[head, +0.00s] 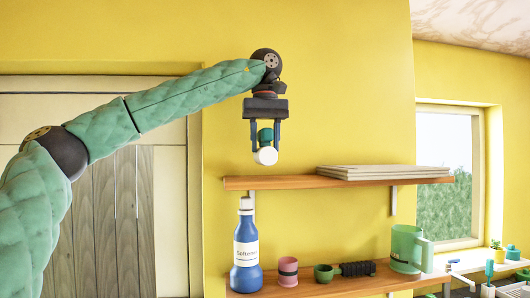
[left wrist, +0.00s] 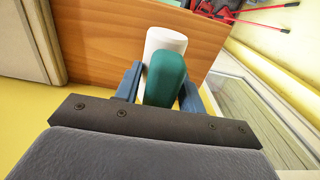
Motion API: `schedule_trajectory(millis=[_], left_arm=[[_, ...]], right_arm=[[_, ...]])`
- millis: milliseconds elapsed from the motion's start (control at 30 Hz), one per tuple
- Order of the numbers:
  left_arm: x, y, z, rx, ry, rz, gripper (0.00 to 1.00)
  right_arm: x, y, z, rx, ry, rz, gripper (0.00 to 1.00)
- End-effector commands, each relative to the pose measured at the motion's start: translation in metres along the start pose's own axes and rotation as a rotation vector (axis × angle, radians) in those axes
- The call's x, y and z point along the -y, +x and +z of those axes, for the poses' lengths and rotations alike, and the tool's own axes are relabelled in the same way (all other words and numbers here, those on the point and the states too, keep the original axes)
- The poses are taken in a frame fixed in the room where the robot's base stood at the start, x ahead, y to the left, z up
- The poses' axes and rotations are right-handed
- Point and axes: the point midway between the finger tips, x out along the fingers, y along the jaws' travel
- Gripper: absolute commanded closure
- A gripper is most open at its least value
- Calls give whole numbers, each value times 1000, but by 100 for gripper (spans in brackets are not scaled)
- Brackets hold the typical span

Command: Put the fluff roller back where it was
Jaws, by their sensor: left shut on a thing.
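My left gripper (head: 266,138) points down and is shut on the fluff roller's teal handle, with the white roller end (head: 265,156) hanging below the fingers. In the left wrist view the teal handle (left wrist: 166,80) sits between the blue fingers, and the white roller (left wrist: 166,40) shows beyond it. In the head view the roller appears a little above the left part of the upper wooden shelf (head: 285,183), with a visible gap between them. My right gripper is not in view.
Flat boards (head: 383,172) lie on the upper shelf's right; its left part is bare. The lower shelf holds a blue softener bottle (head: 246,252), a pink cup (head: 288,272), a green cup (head: 324,273), a black ridged thing (head: 357,268) and a green jug (head: 407,247).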

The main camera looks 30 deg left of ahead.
Motion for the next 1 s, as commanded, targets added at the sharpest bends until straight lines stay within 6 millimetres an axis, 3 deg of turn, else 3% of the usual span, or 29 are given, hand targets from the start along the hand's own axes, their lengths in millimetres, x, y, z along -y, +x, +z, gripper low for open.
schedule_trajectory(millis=[300,800,833,900,1000], left_arm=[[1,27,-1,1,0,0,79],[0,34,0,0,-1,1,79],[0,33,0,0,-1,1,57],[0,33,0,0,-1,1,43],[0,33,0,0,-1,1,39]], right_arm=[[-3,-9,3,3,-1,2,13],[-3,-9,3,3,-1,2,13],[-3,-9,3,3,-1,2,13],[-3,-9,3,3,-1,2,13],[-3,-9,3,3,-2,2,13]])
